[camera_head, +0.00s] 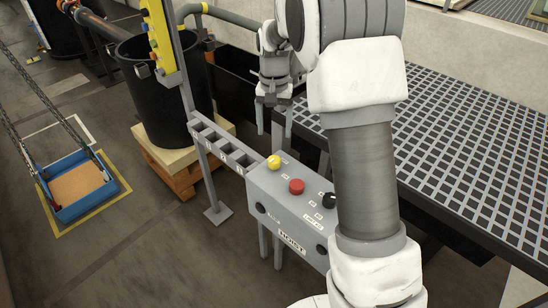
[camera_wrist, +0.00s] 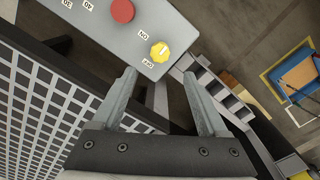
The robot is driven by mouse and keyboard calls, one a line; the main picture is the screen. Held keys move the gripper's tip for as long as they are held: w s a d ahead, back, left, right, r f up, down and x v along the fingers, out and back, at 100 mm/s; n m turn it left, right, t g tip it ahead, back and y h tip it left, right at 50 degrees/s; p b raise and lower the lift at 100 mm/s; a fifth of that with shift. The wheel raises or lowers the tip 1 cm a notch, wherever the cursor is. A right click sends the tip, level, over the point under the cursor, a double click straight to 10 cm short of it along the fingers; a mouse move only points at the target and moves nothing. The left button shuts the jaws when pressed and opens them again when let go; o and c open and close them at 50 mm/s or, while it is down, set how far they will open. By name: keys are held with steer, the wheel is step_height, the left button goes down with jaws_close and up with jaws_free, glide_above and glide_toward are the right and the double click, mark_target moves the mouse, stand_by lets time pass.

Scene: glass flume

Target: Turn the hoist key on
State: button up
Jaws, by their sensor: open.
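The grey hoist control box (camera_head: 285,225), marked HOIST on its front, stands on legs. A yellow knob, apparently the hoist key (camera_head: 274,161), sits at the far left of its sloped top. It also shows in the wrist view (camera_wrist: 160,50), between the ON and OFF labels, with a pale bar across it that lies closer to crosswise in the picture. My gripper (camera_head: 271,126) is open and empty, above and behind the box in the head view. In the wrist view the fingertips (camera_wrist: 159,75) point towards the key, apart from it.
A red button (camera_head: 296,187) and a black knob (camera_head: 329,200) share the box top. A grey slotted rail (camera_head: 222,150) runs left from the box. A grated platform (camera_head: 460,140) lies on the right. A black tub (camera_head: 155,100) and a blue tray on chains (camera_head: 104,170) are left.

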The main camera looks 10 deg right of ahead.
mark_target(274, 159)
step_height(274, 159, down, 11)
steer(key=shift+b, duration=0.5)
jaws_close()
